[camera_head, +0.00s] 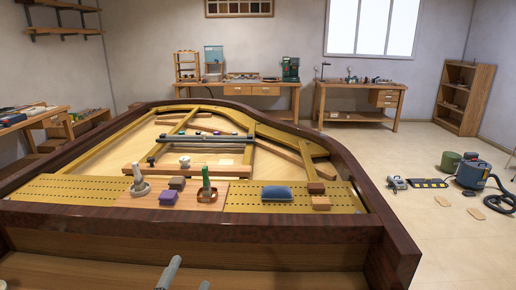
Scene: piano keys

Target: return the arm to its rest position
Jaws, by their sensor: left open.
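My left gripper (188,274) shows only at the bottom edge of the head view, as two grey finger ends set apart. It is open, and nothing shows between the fingers. It is in front of the piano's dark front rim (150,222), over the brown wooden area at the near side. The rest of my left arm is out of the picture. My right gripper is not in view.
The open piano case holds a gold frame (70,187). On it lie a purple block (169,199), a blue-grey pad (277,193), wooden blocks (320,202) and two upright-handled tools (206,184). Workbenches (361,98) stand behind; the floor at right is partly clear.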

